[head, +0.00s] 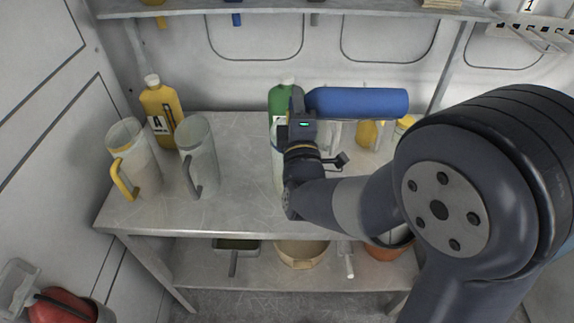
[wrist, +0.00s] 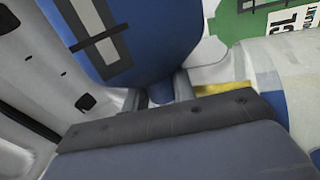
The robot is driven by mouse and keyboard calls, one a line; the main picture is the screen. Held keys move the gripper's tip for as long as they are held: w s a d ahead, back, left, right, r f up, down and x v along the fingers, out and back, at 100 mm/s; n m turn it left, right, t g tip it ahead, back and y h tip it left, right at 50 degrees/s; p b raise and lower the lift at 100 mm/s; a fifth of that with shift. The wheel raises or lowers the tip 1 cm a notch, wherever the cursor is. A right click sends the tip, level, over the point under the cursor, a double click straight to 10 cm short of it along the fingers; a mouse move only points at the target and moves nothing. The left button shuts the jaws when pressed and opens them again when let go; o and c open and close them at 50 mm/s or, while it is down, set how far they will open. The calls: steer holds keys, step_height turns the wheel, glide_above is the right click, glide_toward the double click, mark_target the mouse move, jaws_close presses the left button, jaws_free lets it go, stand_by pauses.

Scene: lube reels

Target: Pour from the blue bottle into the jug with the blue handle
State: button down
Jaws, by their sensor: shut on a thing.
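My gripper (head: 299,108) is shut on the blue bottle (head: 362,101), which it holds tipped onto its side above the table, its broad end to the right. The bottle's left end is hidden at my gripper. In the wrist view the blue bottle (wrist: 140,35) fills the top middle, between the fingers (wrist: 158,92). A clear jug (head: 277,176) stands below and behind my gripper, mostly hidden by it. In the wrist view a pale jug with a blue strip (wrist: 280,72) lies at the right; its handle is not clearly seen. I cannot see any liquid flowing.
A yellow-handled jug (head: 138,165) and a grey-handled jug (head: 200,160) stand on the left of the table (head: 235,212). A yellow bottle (head: 161,108) stands behind them. A green bottle (head: 281,98) stands behind my gripper. A shelf (head: 380,10) runs above the back.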

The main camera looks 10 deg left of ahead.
steer(key=shift+n+y+b, duration=0.3)
steer(key=shift+n+y, duration=0.1)
steer(key=shift+n, duration=0.4)
stand_by(0.6)
stand_by(0.5)
steer(key=shift+a+r+n, duration=0.1)
steer(key=shift+r+n, duration=0.05)
steer(key=shift+n, duration=0.25)
steer(key=shift+r+n, duration=0.25)
steer(key=shift+n, duration=0.15)
stand_by(0.7)
steer(key=shift+f+b, duration=0.1)
steer(key=shift+b, duration=0.25)
